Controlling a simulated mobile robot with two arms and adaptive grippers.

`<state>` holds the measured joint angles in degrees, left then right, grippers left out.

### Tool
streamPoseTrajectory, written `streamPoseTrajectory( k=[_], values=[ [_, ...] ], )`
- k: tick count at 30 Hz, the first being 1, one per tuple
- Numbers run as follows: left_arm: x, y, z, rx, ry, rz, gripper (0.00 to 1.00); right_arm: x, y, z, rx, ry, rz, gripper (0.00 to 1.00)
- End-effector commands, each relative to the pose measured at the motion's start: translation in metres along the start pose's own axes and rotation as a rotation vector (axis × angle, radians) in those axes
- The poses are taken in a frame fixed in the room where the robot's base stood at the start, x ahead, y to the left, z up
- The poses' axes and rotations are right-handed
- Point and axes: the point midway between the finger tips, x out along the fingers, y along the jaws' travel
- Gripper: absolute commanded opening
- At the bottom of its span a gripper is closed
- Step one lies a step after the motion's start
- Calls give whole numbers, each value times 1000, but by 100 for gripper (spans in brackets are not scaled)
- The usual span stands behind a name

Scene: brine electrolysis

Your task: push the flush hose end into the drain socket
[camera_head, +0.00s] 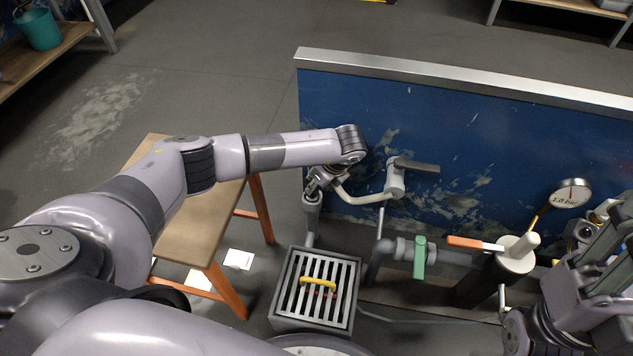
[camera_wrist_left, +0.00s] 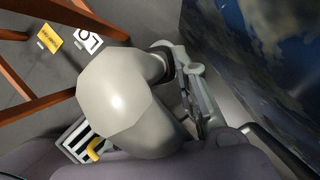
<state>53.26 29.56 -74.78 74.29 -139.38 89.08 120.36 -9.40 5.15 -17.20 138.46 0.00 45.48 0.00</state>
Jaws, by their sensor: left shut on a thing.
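The pale grey flush hose (camera_head: 358,199) runs from the pipe fitting on the blue panel to my left gripper (camera_head: 316,184), bending upward at both ends. My left gripper is shut on the hose near its end. A grey upright pipe (camera_head: 310,214), which looks like the drain socket, stands directly below the gripper. The gripper covers the hose end, so I cannot tell whether it is in the socket or just above it. In the left wrist view the hose's thick bend (camera_wrist_left: 125,100) fills the middle and hides the socket. My right gripper (camera_head: 592,240) is at the right edge.
The blue panel (camera_head: 480,150) is close behind. A black-handled valve (camera_head: 416,166), green-handled valve (camera_head: 420,258), orange lever (camera_head: 474,243) and gauge (camera_head: 571,194) lie rightward. A wooden table (camera_head: 200,235) stands left.

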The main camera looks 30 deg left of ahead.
Motion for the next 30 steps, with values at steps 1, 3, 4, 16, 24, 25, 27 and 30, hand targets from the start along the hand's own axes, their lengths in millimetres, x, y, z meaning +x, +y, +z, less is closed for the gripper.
streamPoseTrajectory(
  k=[1,3,4,16,24,25,27,30],
  values=[
    [1,0,0,0,0,-1,0,1,0,0,-1,6,0,40],
    [1,0,-1,0,0,-1,0,3,0,0,-2,10,2,40],
    [1,0,-1,0,0,-1,0,4,1,0,-2,12,3,40],
    [1,0,-1,0,1,0,0,7,2,-2,-2,16,10,40],
    [1,0,-2,1,1,0,31,0,1,-1,0,-2,11,40],
    [1,0,-2,1,1,0,33,0,1,-1,0,-2,10,40],
    [1,0,-2,1,1,0,37,0,1,-1,0,-3,9,40],
    [1,0,-1,1,1,0,44,0,1,-1,0,-4,7,40]
  ],
)
